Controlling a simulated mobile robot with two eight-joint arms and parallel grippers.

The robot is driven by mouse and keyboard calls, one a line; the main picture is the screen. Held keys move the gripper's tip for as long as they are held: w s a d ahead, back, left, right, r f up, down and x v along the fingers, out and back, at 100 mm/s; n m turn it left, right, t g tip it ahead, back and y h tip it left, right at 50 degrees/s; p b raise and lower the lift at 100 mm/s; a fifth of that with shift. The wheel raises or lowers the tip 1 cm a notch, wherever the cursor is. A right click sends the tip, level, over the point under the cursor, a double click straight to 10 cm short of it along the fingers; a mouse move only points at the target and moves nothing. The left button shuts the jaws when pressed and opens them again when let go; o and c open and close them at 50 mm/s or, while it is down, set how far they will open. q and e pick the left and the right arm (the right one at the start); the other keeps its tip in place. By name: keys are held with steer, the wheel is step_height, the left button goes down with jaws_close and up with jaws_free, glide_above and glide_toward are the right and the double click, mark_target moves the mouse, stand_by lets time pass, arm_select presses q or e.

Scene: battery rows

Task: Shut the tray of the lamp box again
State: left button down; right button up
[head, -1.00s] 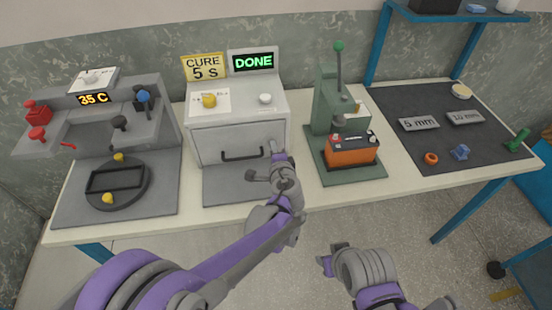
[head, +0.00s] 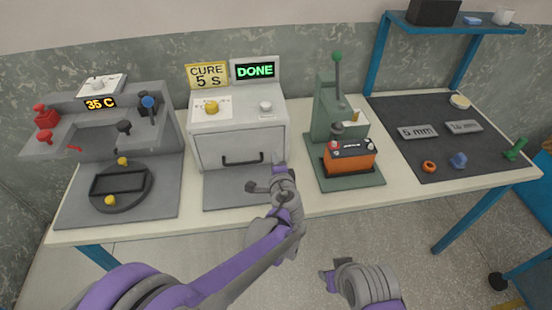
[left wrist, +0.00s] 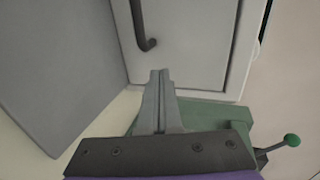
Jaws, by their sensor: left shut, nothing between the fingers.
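The lamp box (head: 238,117) is a pale cabinet on the bench with a lit green DONE display. Its tray front (head: 225,148) has a dark bar handle (head: 243,159) and looks flush with the box, with a thin dark outline around it. My left gripper (head: 279,170) is in front of the box's lower right corner, apart from the handle. In the left wrist view its fingers (left wrist: 160,75) are shut together and empty, pointing at the tray front (left wrist: 190,45). My right gripper (head: 328,277) is low in front of the bench; its fingers are unclear.
A green press (head: 330,110) with an orange battery (head: 349,158) stands to the right. A grey station (head: 125,118) with a round fixture (head: 121,185) stands to the left. A dark mat (head: 440,130) holds small parts.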

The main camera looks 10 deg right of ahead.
arm_select(q)
steer(key=v, duration=0.5)
steer(key=shift+s+d, duration=0.2)
steer(key=shift+s, duration=0.15)
steer(key=v, duration=0.5)
steer(key=shift+s+a+r, duration=0.1)
steer(key=shift+s+a, duration=0.05)
steer(key=shift+s, duration=0.1)
arm_select(e)
steer(key=shift+s+d+r, duration=0.1)
steer(key=shift+s, duration=0.35)
arm_select(q)
steer(key=shift+a, duration=0.1)
steer(key=s+a+n+g+y+p, duration=0.1)
steer(key=s+a+n+g+p, duration=0.2)
steer(key=a, duration=0.7)
steer(key=s+a+n+g+y+p, duration=0.15)
steer(key=s+a+n, duration=0.35)
steer(key=a, duration=0.5)
steer(key=s+a+n+g+h+p, duration=0.2)
steer(key=s+a+n+g, duration=0.2)
steer(key=s+n, duration=0.6)
steer(key=s+a, duration=0.2)
steer(key=s, duration=0.2)
steer(key=shift+a+g, duration=0.15)
steer(key=shift+g, duration=0.2)
arm_select(e)
step_height(320, 180, up, 8)
steer(key=w, duration=0.1)
steer(key=shift+w, duration=0.3)
